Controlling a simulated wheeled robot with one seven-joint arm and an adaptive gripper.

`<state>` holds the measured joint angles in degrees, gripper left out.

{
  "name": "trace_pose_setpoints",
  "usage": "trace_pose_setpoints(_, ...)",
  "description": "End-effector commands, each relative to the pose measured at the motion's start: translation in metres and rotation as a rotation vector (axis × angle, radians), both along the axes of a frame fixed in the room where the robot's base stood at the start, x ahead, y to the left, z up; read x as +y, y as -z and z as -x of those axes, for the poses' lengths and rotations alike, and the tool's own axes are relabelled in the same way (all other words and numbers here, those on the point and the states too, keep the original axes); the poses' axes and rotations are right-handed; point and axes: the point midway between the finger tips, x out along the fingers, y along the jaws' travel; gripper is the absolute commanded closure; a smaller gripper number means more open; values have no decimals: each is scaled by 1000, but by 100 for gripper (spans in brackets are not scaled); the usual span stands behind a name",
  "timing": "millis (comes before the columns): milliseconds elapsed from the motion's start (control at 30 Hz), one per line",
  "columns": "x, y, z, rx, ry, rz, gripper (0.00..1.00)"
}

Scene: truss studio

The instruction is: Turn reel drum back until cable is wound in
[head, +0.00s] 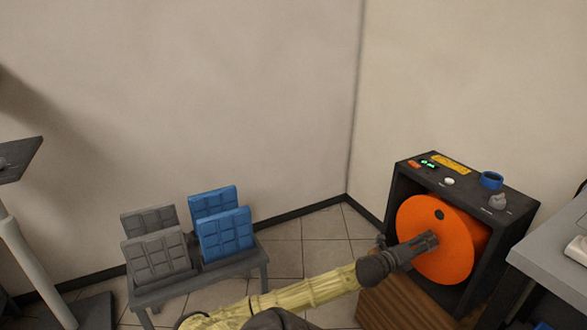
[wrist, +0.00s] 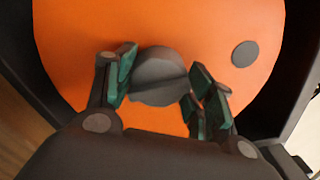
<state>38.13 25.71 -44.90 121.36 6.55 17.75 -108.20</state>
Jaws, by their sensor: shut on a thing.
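The orange reel drum (head: 453,262) sits inside a dark box-shaped housing (head: 500,222) at the right of the head view. Its flat round face fills much of the wrist view (wrist: 90,30). A dark round spot (wrist: 245,53) is on that face, to the right of my gripper. My gripper (head: 428,241) is at the drum face. In the wrist view its green-padded fingers (wrist: 160,92) are shut on a grey rounded knob (wrist: 160,68) on the drum. I cannot make out any cable in either view.
The housing top holds a blue ring-shaped item (head: 491,180), a yellow label (head: 450,165) and small lit controls (head: 428,163). A grey rack with grey panels (head: 160,256) and blue panels (head: 226,234) stands left. A grey table (head: 550,250) is at right.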

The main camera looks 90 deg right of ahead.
Motion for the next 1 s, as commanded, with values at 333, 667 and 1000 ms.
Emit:
trace_pose_setpoints(333,7,1,14,16,21,-26,89)
trace_pose_setpoints(667,7,2,13,15,20,-26,39)
trace_pose_setpoints(1000,4,1,7,14,11,-24,24)
